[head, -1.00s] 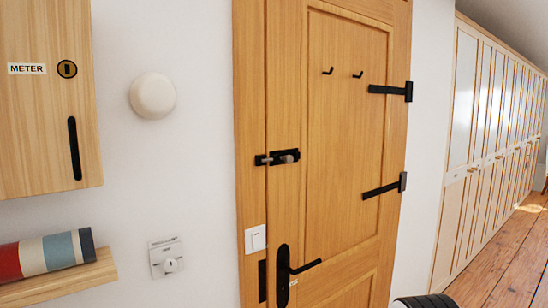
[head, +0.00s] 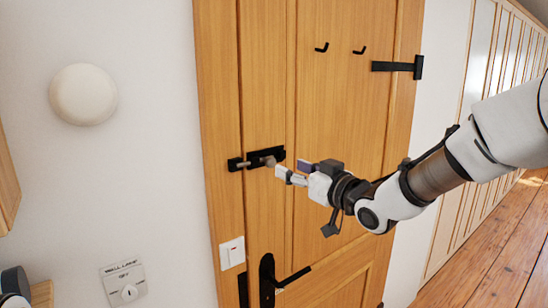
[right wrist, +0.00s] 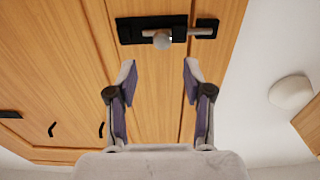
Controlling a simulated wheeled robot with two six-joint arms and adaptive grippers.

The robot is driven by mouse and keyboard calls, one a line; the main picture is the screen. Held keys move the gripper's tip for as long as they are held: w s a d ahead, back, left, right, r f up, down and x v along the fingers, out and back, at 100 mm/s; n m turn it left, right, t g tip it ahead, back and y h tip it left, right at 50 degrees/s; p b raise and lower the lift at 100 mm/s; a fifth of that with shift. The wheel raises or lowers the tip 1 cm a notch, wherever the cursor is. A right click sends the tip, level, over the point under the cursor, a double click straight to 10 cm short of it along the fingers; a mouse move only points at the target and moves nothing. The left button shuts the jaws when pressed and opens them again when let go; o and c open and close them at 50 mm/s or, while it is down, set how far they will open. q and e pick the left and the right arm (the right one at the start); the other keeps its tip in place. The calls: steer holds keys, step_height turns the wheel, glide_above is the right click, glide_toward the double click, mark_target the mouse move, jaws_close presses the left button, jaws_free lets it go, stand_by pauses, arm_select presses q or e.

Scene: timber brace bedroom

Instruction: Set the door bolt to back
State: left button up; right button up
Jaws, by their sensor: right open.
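The black door bolt (head: 262,155) is mounted flat on the wooden door (head: 330,120), with a round greyish knob (head: 268,160). Its metal rod spans the gap to the black keep (head: 235,164) on the frame side. In the right wrist view the bolt (right wrist: 135,30), knob (right wrist: 162,40) and keep (right wrist: 208,24) lie just beyond the fingertips. My right gripper (head: 283,174) is open and empty, close to the knob on its lower right in the head view. In the wrist view its fingers (right wrist: 160,72) point at the knob, apart from it. My left gripper is not in view.
A black door handle (head: 268,280) and a light switch (head: 232,252) are below the bolt. Black hooks (head: 321,47) and a hinge (head: 398,66) are higher on the door.

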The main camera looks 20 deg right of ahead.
steer(key=x, duration=0.2)
steer(key=p+x, duration=0.1)
steer(key=x, duration=0.3)
steer(key=shift+w+a+f, duration=0.2)
steer(key=shift+a, duration=0.2)
steer(key=shift+s+d, duration=0.25)
steer(key=shift+c, duration=0.4)
steer(key=c, duration=0.5)
jaws_close()
steer(key=shift+w+d+r, duration=0.1)
steer(key=shift+w, duration=0.05)
steer(key=d, duration=0.1)
steer(key=w+d, duration=0.1)
steer(key=shift+d, duration=0.4)
steer(key=shift+o, duration=1.4)
jaws_free()
steer(key=o, duration=0.3)
steer(key=shift+w+d, duration=0.15)
steer(key=shift+d, duration=0.05)
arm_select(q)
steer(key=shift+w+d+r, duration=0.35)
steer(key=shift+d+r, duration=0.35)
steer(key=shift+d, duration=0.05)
arm_select(e)
glide_toward(272, 163)
steer(key=d, duration=0.1)
steer(key=s+d, duration=0.1)
steer(key=d, duration=0.3)
steer(key=shift+s+d, duration=0.15)
steer(key=shift+s, duration=0.2)
